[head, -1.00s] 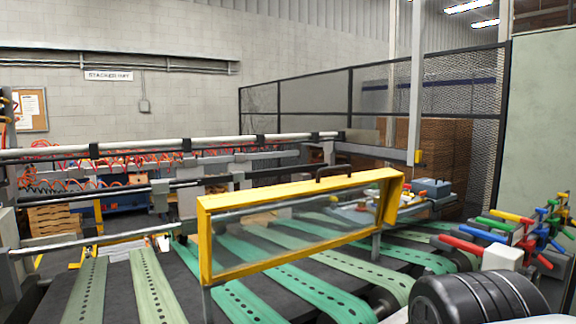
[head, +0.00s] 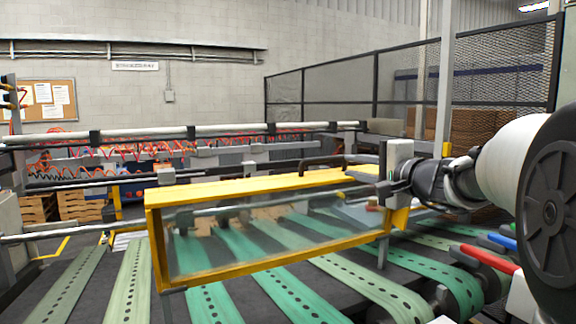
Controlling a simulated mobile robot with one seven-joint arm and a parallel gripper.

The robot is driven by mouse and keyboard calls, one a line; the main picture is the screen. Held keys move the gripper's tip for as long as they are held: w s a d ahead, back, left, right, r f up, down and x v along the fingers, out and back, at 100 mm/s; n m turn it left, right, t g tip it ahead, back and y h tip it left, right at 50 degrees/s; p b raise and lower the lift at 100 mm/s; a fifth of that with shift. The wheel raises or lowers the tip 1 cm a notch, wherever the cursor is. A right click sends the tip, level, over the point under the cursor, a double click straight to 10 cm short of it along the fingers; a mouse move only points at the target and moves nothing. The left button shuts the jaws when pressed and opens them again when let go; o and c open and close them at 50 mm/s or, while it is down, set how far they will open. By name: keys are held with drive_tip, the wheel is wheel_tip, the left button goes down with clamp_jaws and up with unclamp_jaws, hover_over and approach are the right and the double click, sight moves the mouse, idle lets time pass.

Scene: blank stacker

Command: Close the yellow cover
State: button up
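The yellow cover (head: 205,190) is a long yellow frame with a clear front panel, standing over the green perforated belts. Its yellow top face shows, with a dark handle (head: 322,161) on it toward the right. My gripper (head: 381,182) reaches in from the right and is at the cover's right end, right of the handle. Its pale grey body overlaps that end in the picture. I cannot tell whether it touches the cover, and its fingers are too small and blurred to tell open from shut.
Green belts (head: 335,285) run under and in front of the cover. A long pale rail (head: 190,132) with red hoses crosses behind it. A mesh fence (head: 500,95) stands at the back right. Red and blue levers (head: 490,260) lie below my arm at the right.

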drive_tip(key=p+x, duration=0.5)
drive_tip(key=x, duration=1.2)
drive_tip(key=shift+w+r, duration=0.1)
drive_tip(key=shift+w, duration=0.15)
clamp_jaws()
